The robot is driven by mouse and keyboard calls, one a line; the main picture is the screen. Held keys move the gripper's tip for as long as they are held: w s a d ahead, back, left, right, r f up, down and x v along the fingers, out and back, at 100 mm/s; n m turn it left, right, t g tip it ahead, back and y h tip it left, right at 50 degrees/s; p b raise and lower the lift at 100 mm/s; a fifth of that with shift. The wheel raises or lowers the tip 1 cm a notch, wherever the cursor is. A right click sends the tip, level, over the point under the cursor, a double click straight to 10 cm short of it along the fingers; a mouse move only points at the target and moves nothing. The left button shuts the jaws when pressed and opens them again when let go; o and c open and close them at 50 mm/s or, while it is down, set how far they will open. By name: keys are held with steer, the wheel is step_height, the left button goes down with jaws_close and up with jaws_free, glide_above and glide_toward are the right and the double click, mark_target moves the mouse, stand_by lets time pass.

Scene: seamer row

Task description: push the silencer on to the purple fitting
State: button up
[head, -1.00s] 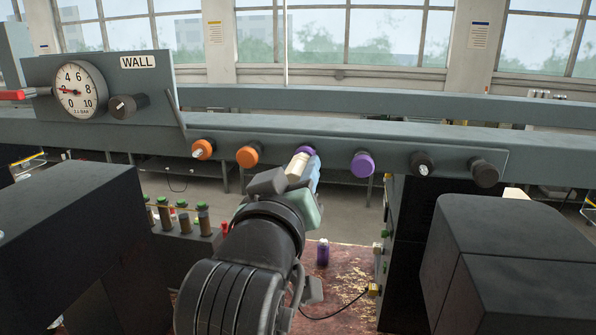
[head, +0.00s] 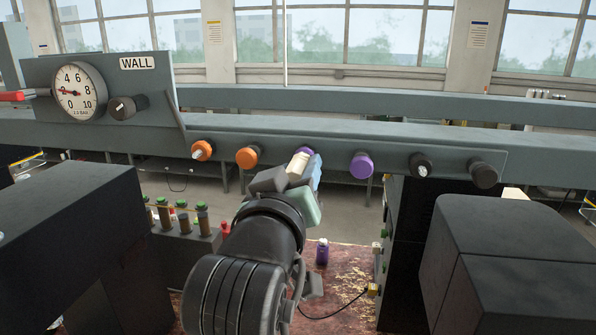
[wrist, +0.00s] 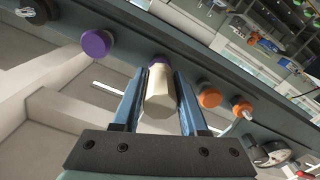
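The silencer (head: 299,165), a cream faceted piece, is held between the two blue fingers of my gripper (wrist: 159,90). In the wrist view the silencer (wrist: 159,97) points away at a purple fitting (wrist: 158,61), which shows only as a rim behind its far end. In the head view that purple fitting (head: 306,151) is also mostly hidden. The silencer's far end looks at or against it; I cannot tell how far on it is. A second purple fitting (head: 361,165) is bare, to the right; it shows at left in the wrist view (wrist: 97,44).
Orange fittings (head: 247,157) sit left along the grey rail (head: 390,141); dark fittings (head: 421,164) sit right. A gauge (head: 77,91) is at left. Black machine blocks (head: 515,250) flank my arm.

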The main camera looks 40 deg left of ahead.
steer(key=o, duration=0.4)
steer(key=b+v, duration=1.2)
steer(key=v, duration=0.1)
steer(key=shift+b, duration=0.35)
